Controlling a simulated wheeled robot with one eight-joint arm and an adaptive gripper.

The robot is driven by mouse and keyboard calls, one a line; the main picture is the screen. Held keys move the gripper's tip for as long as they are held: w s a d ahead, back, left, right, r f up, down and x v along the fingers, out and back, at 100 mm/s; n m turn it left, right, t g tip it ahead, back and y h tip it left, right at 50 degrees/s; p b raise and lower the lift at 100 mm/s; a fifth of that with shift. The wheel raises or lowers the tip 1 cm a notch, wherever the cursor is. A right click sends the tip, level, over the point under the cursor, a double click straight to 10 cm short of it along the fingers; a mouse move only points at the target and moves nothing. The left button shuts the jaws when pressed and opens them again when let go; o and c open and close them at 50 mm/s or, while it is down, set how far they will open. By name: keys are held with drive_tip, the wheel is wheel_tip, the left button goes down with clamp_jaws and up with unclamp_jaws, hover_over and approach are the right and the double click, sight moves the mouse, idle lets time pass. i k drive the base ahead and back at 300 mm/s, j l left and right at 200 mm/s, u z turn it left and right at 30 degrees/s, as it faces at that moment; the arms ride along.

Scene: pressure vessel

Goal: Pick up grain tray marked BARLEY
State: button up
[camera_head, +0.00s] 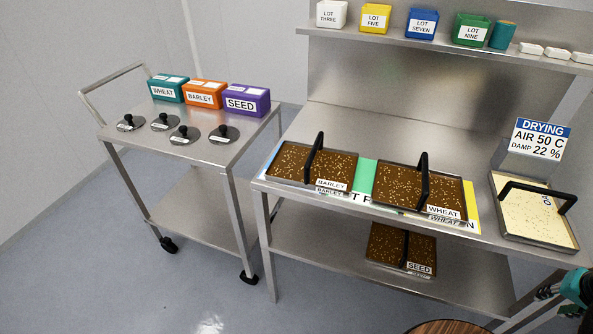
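The grain tray marked BARLEY (285,168) lies flat at the left end of the steel bench top in the head view. It is a shallow tray of brown grain with pale specks, a black arched handle (314,157) across it and a white BARLEY label on its front edge. My gripper (575,288) shows only in part at the lower right edge, well away from the tray. Its fingertips are not clear, so I cannot tell if it is open.
A tray marked WHEAT (400,195) sits right of it, and a pale-filled tray (525,215) farther right. A SEED tray (390,245) is on the lower shelf. A cart (180,145) with coloured boxes stands left. A sign (540,137) stands behind.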

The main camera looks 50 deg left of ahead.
sight(316, 167)
drive_tip(key=u, duration=1.7)
